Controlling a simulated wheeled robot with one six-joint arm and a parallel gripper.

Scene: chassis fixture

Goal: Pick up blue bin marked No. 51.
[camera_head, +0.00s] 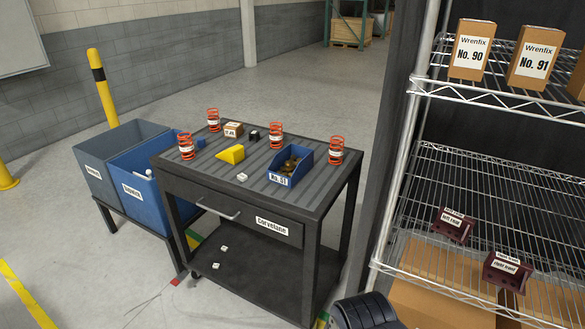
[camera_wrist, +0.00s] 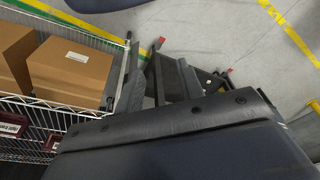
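The blue bin marked No. 51 (camera_head: 280,181) sits on the right part of the ribbed top of the grey cart (camera_head: 232,190) in the head view. It is open at the top and holds small brownish parts. Its white label faces front. In the wrist view I cannot make out the bin. A large dark rounded body with bolts fills the lower part there, and dark angular parts show beyond it. Nothing touches the bin.
Orange springs (camera_head: 275,135), a yellow wedge (camera_head: 231,154), a small cardboard box (camera_head: 233,130) and a white block (camera_head: 242,177) share the cart top. Grey (camera_head: 96,170) and blue (camera_head: 150,200) tubs stand left. A wire rack (camera_head: 400,150) stands right; cardboard boxes (camera_wrist: 70,70) show in the wrist view.

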